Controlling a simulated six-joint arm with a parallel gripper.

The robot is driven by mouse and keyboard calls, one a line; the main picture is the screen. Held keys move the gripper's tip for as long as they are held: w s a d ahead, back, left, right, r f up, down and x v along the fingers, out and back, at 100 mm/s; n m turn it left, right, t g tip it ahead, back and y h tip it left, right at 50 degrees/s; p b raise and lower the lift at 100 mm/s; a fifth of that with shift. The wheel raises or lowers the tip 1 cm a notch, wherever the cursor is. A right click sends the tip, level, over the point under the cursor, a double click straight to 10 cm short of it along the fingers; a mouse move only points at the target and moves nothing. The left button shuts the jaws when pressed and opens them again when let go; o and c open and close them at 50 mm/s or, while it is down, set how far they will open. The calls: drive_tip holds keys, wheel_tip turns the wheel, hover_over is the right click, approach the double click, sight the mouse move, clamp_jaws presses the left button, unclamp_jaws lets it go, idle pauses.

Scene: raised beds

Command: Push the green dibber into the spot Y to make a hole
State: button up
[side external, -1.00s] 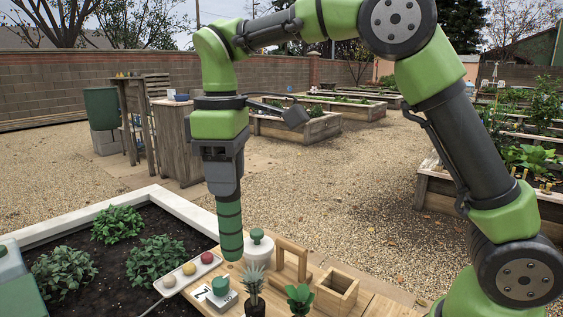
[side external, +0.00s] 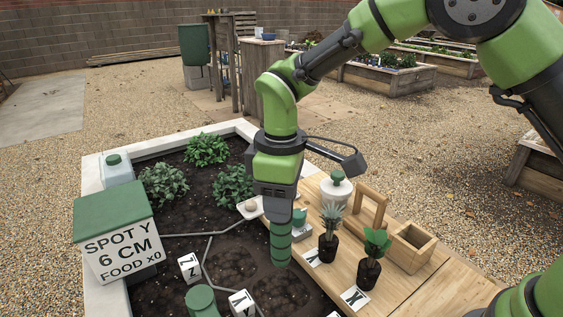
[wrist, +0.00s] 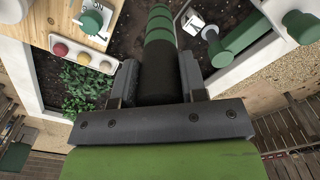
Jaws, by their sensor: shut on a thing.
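My gripper (side external: 280,212) is shut on the green dibber (side external: 281,243), a banded cylinder that hangs upright over the soil bed near the bench edge. The wrist view shows my gripper's fingers (wrist: 156,88) on both sides of the dibber (wrist: 160,30), which has a dark upper part. I cannot tell whether its tip touches the soil. A white block (side external: 190,267) marked Z and another white block (side external: 241,303), whose letter looks like Y, stand in the bed left of the dibber. A green-topped sign box (side external: 118,246) reads "SPOT Y 6 CM FOOD x0".
The wooden bench (side external: 400,290) at right holds potted plants (side external: 329,246), a white jar (side external: 337,190), and a wooden box (side external: 410,248). Leafy plants (side external: 233,185) grow at the back of the bed. Grey lines cross the soil. A green cylinder (side external: 201,300) stands at the front.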

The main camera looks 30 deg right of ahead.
sight(281, 257)
drive_tip(key=shift+f, duration=6.6)
idle(1.1)
